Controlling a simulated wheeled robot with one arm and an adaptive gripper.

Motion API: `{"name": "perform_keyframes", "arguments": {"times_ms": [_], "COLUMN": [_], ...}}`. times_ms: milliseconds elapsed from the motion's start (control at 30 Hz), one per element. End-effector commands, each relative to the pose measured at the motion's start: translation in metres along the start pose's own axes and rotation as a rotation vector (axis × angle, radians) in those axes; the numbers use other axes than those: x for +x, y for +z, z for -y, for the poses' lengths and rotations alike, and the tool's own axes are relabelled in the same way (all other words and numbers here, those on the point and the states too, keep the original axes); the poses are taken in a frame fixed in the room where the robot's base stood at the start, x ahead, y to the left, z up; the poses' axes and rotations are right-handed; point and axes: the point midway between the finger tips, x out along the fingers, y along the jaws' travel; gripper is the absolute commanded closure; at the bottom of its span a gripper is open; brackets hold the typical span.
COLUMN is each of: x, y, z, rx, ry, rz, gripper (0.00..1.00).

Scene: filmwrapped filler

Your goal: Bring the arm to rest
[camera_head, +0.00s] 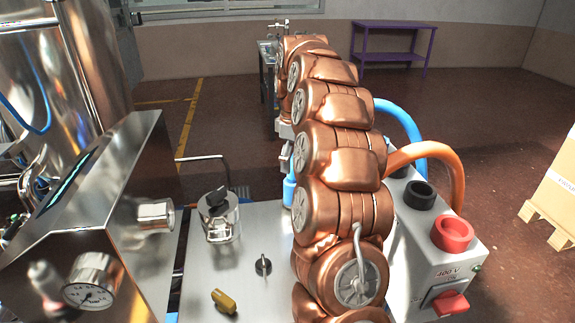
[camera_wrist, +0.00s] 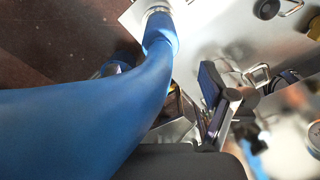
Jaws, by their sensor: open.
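My arm (camera_head: 345,155) is a chain of copper-coloured rounded links. It rises from the front middle of the head view and reaches back over the steel bench. My gripper (camera_wrist: 213,105) shows in the wrist view as dark parts at the lower middle, partly behind a thick blue hose. Its jaws are open, and I see nothing held. In the head view I cannot make out the gripper. The blue hose (camera_wrist: 90,115) crosses the left of the wrist view, very close to the camera. I cannot tell whether it touches the gripper.
A steel machine (camera_head: 130,190) with a gauge stands at left. A grey power box (camera_head: 420,240) and an orange hose (camera_head: 440,155) stand right of my arm. Open floor lies beyond.

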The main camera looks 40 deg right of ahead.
Motion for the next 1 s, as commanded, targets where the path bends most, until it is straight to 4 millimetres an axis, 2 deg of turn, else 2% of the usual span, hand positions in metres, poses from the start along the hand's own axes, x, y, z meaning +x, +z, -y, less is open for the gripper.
{"name": "perform_keyframes", "arguments": {"times_ms": [533,867,1000], "x": [-0.002,-0.01,-0.013], "y": [0.0,-0.007,-0.006], "z": [0.0,0.062,0.099], "rx": [0.0,0.018,0.033], "ry": [-0.001,-0.03,-0.041], "rz": [0.0,0.008,0.016], "gripper": [0.18,0.18,0.18]}}
